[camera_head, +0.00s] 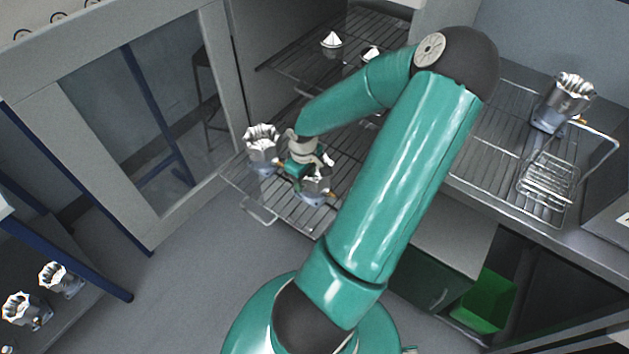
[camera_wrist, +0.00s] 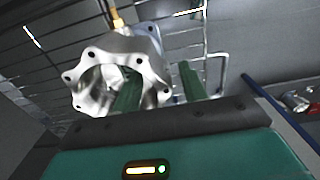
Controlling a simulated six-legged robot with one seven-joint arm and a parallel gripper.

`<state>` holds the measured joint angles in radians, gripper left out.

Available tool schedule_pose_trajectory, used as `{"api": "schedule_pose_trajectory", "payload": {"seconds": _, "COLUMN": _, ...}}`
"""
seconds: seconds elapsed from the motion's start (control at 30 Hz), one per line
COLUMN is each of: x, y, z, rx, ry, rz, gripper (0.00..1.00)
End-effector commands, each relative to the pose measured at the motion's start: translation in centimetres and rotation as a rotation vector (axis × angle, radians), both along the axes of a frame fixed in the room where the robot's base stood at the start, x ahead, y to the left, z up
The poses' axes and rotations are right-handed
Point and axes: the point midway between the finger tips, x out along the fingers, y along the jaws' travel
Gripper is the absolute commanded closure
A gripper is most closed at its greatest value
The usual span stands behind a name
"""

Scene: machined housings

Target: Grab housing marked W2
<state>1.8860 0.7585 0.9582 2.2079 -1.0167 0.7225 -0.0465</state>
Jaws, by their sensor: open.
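A silver housing with a scalloped, bolt-holed flange (camera_wrist: 152,68) is close to my gripper (camera_wrist: 158,85) in the wrist view. One green finger overlaps its round opening and the other is to the right of its rim. The gripper is open; I cannot tell whether a finger touches the housing. In the head view my gripper (camera_head: 318,168) is just above a housing (camera_head: 314,188) on the wire rack, partly hidden by it. A second housing (camera_head: 262,150) stands to its left on the rack. No W2 mark is readable.
The wire rack (camera_head: 240,176) extends from an open cabinet, with white cone-topped items (camera_head: 332,41) on a shelf behind. Another housing (camera_head: 568,98) and a wire basket (camera_head: 548,178) are on the right. More housings (camera_head: 58,279) stand at lower left. A glazed door (camera_head: 150,110) is left.

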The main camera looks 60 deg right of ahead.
Motion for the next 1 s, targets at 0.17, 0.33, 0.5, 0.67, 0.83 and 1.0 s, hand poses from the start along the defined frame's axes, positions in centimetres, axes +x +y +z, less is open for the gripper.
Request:
{"api": "schedule_pose_trajectory", "payload": {"seconds": 0.17, "x": 0.01, "y": -0.01, "z": 0.04, "rx": 0.0, "ry": 0.0, "rz": 0.0, "gripper": 0.69}}
{"api": "schedule_pose_trajectory", "payload": {"seconds": 0.33, "x": 0.01, "y": -0.01, "z": 0.05, "rx": 0.0, "ry": 0.0, "rz": 0.0, "gripper": 1.0}}
{"api": "schedule_pose_trajectory", "payload": {"seconds": 0.5, "x": 0.01, "y": -0.01, "z": 0.06, "rx": -0.001, "ry": 0.0, "rz": 0.0, "gripper": 1.0}}
{"api": "schedule_pose_trajectory", "payload": {"seconds": 0.67, "x": 0.01, "y": -0.02, "z": 0.07, "rx": -0.001, "ry": 0.0, "rz": 0.0, "gripper": 1.0}}
{"api": "schedule_pose_trajectory", "payload": {"seconds": 0.83, "x": 0.01, "y": -0.02, "z": 0.08, "rx": -0.001, "ry": 0.0, "rz": 0.0, "gripper": 1.0}}
{"api": "schedule_pose_trajectory", "payload": {"seconds": 1.0, "x": 0.01, "y": -0.03, "z": 0.08, "rx": -0.001, "ry": 0.0, "rz": 0.0, "gripper": 1.0}}
